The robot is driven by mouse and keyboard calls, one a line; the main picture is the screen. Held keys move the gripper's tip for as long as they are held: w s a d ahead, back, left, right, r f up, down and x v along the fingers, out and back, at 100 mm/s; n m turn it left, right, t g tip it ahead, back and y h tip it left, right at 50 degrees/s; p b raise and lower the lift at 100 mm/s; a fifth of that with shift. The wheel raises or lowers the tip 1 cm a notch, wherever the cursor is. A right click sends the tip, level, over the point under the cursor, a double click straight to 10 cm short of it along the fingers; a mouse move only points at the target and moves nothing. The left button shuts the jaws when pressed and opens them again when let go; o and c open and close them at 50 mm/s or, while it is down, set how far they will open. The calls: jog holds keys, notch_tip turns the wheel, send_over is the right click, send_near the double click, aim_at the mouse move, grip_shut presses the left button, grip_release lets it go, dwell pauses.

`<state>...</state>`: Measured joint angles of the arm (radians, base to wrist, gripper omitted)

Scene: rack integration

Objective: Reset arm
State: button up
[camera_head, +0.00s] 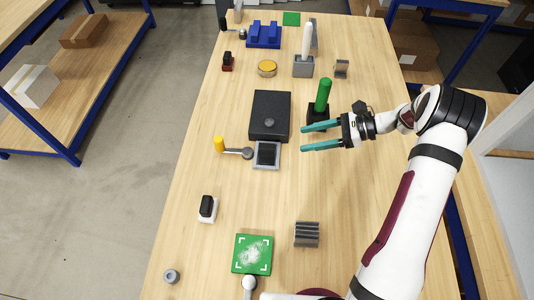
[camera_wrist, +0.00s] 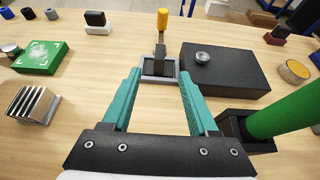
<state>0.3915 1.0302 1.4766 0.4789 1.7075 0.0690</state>
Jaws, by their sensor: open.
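My gripper (camera_head: 322,137) has teal fingers that stand open and empty over the table, pointing left in the head view. The same open fingers (camera_wrist: 160,90) show in the wrist view, apart from each other with nothing between them up close. A grey square fixture (camera_head: 267,155) with a dark recess and a yellow-tipped lever (camera_head: 219,145) lies beyond the fingertips. In the wrist view the fixture (camera_wrist: 159,68) appears between and past the tips. A green cylinder (camera_head: 323,95) stands in a black holder (camera_head: 317,112) just beside the gripper; it is close on the right in the wrist view.
A black box (camera_head: 270,115) with a round knob lies near the fingertips. A green block (camera_head: 252,254) and a grey slotted block (camera_head: 307,234) sit at the near end. A blue fixture (camera_head: 263,35) and a yellow disc (camera_head: 267,68) stand farther back. The table's middle left is mostly clear.

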jog(key=shift+r, duration=0.1)
dwell(0.4)
jog(key=s+a+r+n+g+h, duration=0.1)
jog(key=s+a+r+n+h, duration=0.2)
jog(key=s+r, duration=0.4)
jog(key=s+a+r+n+g+h, duration=0.1)
jog(key=s+r+n+h, duration=0.25)
jog(key=s+r, duration=0.35)
jog(key=s+d+n+t+h, duration=0.1)
jog(key=s+d+n+h, duration=0.2)
jog(key=s, duration=1.3)
jog(key=n+h, duration=0.1)
jog(key=n, duration=0.2)
jog(key=shift+f+t, duration=0.35)
jog(key=shift+t, duration=0.05)
jog(key=shift+d+h, duration=0.1)
jog(key=shift+h, duration=0.15)
